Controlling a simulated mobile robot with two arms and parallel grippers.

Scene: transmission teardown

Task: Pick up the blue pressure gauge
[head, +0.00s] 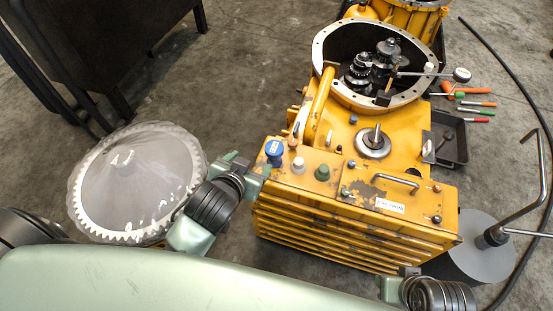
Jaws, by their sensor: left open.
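The blue pressure gauge (275,148) stands upright on the top left part of the yellow transmission housing (330,170), beside a white-topped knob (298,164) and a green knob (322,173). My left gripper (262,170) is open, just left of and below the blue gauge in the picture. Its fingers are small and partly hidden, and I cannot tell whether they touch the gauge. My right arm shows only in part at the lower right, by the housing's front corner; its gripper does not show.
A large toothed disc (130,185) lies left of the housing. An open round bell with dark gears (375,70) is at the back. A black tray (450,145) and several coloured-handled tools lie to the right. A grey disc stand (478,255) with a bent metal rod is at right.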

